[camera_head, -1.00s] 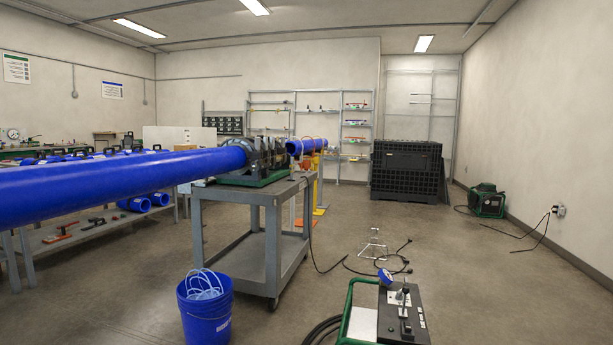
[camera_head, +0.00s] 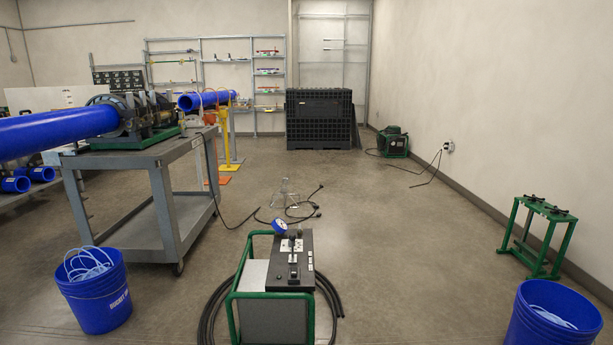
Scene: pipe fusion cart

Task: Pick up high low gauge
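I cannot make out a high low gauge; small items lie on the wall shelves (camera_head: 270,71) at the back, too small to tell apart. A grey cart (camera_head: 170,181) at left carries the pipe fusion machine (camera_head: 118,117), which holds a long blue pipe (camera_head: 55,131). Small items on the machine are too small to name. My gripper is not in view.
A green-framed power unit (camera_head: 290,262) with black hoses stands ahead. Blue buckets stand at left (camera_head: 95,290) and right (camera_head: 555,322). A green stand (camera_head: 538,238) is by the right wall. Open floor lies right of the power unit.

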